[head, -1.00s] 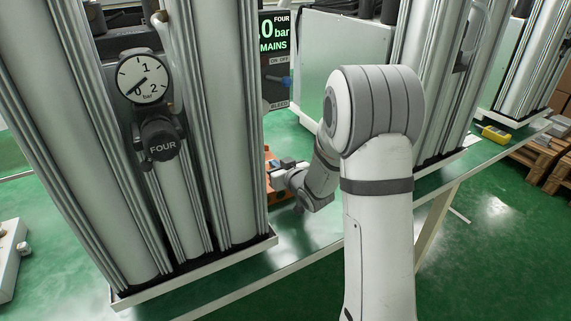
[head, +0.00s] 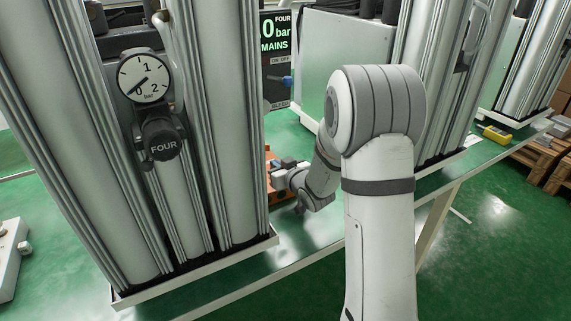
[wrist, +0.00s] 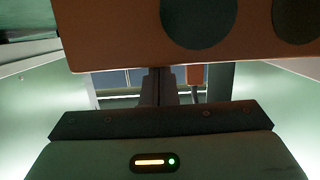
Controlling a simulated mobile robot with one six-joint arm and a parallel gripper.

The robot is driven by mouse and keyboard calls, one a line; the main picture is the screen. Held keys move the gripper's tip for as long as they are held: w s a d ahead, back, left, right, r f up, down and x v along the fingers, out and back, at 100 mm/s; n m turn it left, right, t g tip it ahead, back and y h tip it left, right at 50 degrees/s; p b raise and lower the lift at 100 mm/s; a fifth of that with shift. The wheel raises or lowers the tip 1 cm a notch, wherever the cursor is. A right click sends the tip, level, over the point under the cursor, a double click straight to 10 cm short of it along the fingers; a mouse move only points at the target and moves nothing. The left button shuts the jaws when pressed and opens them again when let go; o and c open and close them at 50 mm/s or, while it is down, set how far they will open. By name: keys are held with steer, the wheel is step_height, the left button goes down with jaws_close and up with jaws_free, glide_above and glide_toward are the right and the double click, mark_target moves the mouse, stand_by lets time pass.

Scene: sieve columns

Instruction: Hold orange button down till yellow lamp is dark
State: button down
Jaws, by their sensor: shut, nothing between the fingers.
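An orange box (head: 271,187) sits on the bench behind the front columns, partly hidden by them and by my wrist. In the wrist view an orange-brown face (wrist: 115,38) with dark round areas fills the top. My gripper (wrist: 160,88) is shut and empty, with its fingers reaching under the edge of that face. A small orange-red part (wrist: 195,75) shows just right of the fingers; I cannot tell whether it is the orange button or whether the fingers touch anything. I cannot make out the yellow lamp in either view.
Tall metal columns marked FOUR, with a gauge (head: 143,76) and a black knob (head: 161,138), stand close on the left. A display panel (head: 275,50) with a blue handle is behind. A yellow device (head: 497,134) lies at the bench's right end.

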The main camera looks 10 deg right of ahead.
steer(key=r+p, duration=0.1)
steer(key=r, duration=0.1)
steer(key=r+p, duration=0.1)
steer(key=r, duration=0.1)
steer(key=shift+s+d, duration=0.1)
steer(key=shift+s, duration=0.3)
steer(key=v, duration=0.9)
steer(key=shift+r, duration=0.2)
steer(key=s+d+r+m+g+h+p, duration=0.3)
steer(key=s+d+r+g+h+p, duration=0.15)
steer(key=s+r+h+p, duration=0.35)
steer(key=s+a+r+g+y+p, duration=0.1)
steer(key=s+a+r+g, duration=0.1)
steer(key=s, duration=0.7)
steer(key=s+a+r+g+y+p, duration=0.2)
steer(key=s+g, duration=0.3)
steer(key=s, duration=0.5)
steer(key=shift+a+r+m, duration=0.2)
steer(key=shift+r+m, duration=0.1)
steer(key=shift+r, duration=0.15)
steer(key=shift+g, duration=0.25)
